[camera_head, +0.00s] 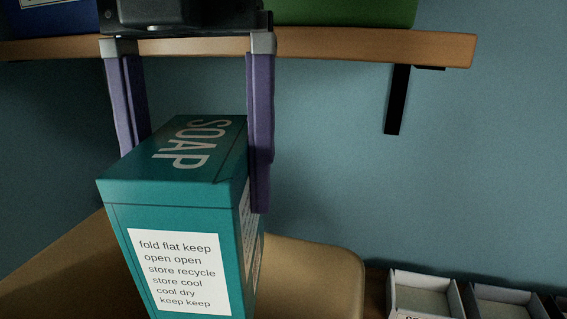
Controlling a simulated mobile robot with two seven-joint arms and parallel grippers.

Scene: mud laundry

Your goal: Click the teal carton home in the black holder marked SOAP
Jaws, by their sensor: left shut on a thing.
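The teal carton (222,262) is large and close in the head view, with SOAP printed on its top and a white text label on its near face. It looks tilted. My left gripper (195,172) comes down from above with its purple fingers on either side of the carton's upper part, shut on it. The carton's lower end is cut off by the bottom edge. I cannot make out a black holder marked SOAP. My right gripper is not in view.
A wooden shelf (330,47) on a black bracket (397,100) crosses the top, bearing a green object (340,10). A rounded tan surface (320,270) lies behind the carton. Open light-walled compartments (458,298) stand at bottom right, one with a cut-off label.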

